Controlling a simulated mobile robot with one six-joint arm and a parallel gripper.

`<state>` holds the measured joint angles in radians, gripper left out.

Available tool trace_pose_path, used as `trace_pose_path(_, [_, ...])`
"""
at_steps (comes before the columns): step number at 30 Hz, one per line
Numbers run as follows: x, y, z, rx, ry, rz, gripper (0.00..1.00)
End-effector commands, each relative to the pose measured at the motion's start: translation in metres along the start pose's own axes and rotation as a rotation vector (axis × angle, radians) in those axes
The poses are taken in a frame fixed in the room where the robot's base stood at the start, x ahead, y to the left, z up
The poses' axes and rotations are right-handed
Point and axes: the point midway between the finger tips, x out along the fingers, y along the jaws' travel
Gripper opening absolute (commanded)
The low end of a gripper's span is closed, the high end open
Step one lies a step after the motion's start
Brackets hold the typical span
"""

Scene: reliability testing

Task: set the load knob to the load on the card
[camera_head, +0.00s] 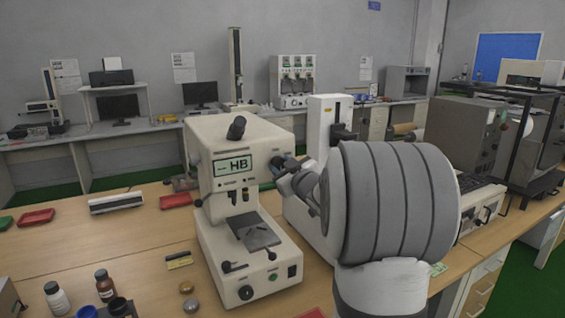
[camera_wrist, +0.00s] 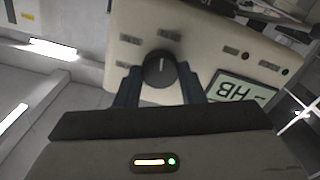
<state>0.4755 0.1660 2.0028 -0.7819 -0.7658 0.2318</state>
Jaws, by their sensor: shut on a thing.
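The hardness tester (camera_head: 245,140) is a cream machine on the wooden bench, with "HB" on its display (camera_head: 232,166). The dark round load knob (camera_wrist: 159,66) is on its housing, with a pale pointer line toward the top of the wrist view. Small labels around it are too blurred to read. My gripper (camera_wrist: 158,82) is shut on the knob, one finger on each side. In the head view my gripper (camera_head: 281,168) is at the machine's right side, and the knob is mostly hidden. A small yellow and dark card-like piece (camera_head: 180,260) lies left of the tester; its writing is unreadable.
Two bottles (camera_head: 105,285) (camera_head: 58,298) and small round pieces (camera_head: 187,288) stand at the front left. Red trays (camera_head: 36,218) (camera_head: 175,200) lie farther back. A white machine (camera_head: 318,130) stands close behind my arm. The bench's left middle is mostly free.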

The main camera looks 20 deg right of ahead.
Motion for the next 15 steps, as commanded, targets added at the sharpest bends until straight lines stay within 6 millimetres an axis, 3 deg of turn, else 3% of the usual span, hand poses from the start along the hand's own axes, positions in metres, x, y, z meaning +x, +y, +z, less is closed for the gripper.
trace_pose_path(15, [-0.0001,-0.0003,0.0017,0.173,-0.003,0.000,0.13])
